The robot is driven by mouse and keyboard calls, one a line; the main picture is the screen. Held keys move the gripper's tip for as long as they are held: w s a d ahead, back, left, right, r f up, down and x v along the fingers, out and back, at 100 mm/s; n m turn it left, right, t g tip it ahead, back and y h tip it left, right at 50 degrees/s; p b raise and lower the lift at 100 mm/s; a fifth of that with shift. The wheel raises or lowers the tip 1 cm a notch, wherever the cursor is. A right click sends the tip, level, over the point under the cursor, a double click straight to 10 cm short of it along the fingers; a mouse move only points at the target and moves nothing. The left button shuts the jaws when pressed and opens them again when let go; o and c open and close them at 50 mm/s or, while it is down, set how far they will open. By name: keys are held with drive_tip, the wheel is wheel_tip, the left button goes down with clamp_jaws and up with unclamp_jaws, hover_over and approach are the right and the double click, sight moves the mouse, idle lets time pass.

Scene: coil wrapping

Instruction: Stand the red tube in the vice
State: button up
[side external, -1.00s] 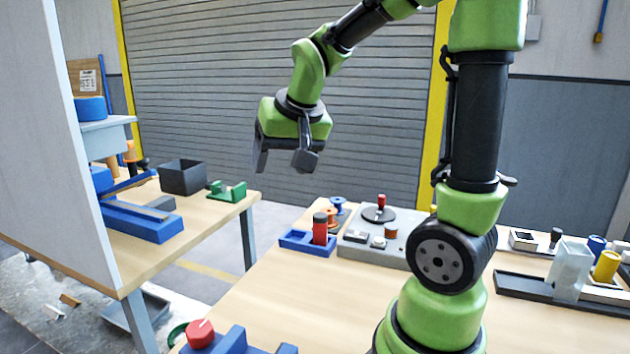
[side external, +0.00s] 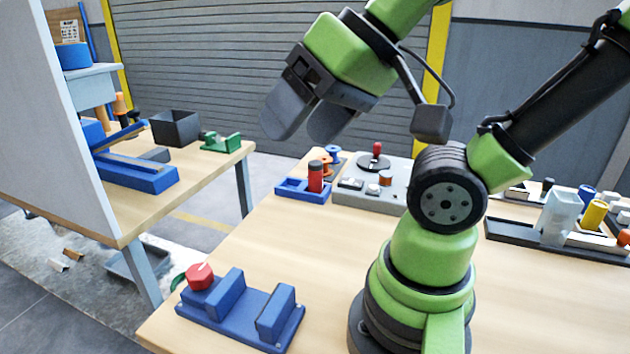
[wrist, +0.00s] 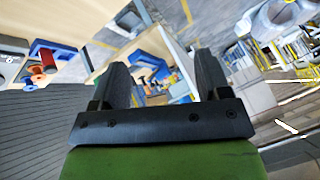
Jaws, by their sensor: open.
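The blue vice (side external: 232,312) lies at the table's front left corner. Its two blocks stand apart with nothing between them, and a red knob (side external: 200,275) is at its left end. My gripper (side external: 297,130) is open and empty, high above the table and well apart from tube and vice. Its spread fingers also show in the wrist view (wrist: 162,75), with nothing between them.
A grey fixture (side external: 365,195) with a red-topped post stands right of the tray. Spools (side external: 328,160) stand behind the tray. A dark rack (side external: 530,232) with cylinders is at the right. A side table with a dark bin (side external: 176,128) is at the left. The table between vice and tray is clear.

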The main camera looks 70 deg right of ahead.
drive_tip(key=w+d+f+m+h, duration=0.2)
drive_tip(key=w+d+m, duration=0.1)
drive_tip(key=w+d, duration=0.55)
drive_tip(key=m+g+h, duration=0.4)
drive_tip(key=m+h, duration=0.2)
drive_tip(key=h, duration=0.2)
approach(315, 168)
drive_tip(key=d+f, duration=0.2)
drive_tip(key=x, duration=0.4)
drive_tip(key=shift+w, duration=0.2)
drive_tip(key=shift+x, duration=2.95)
drive_tip(key=shift+w, duration=0.15)
drive_tip(key=c, duration=1.1)
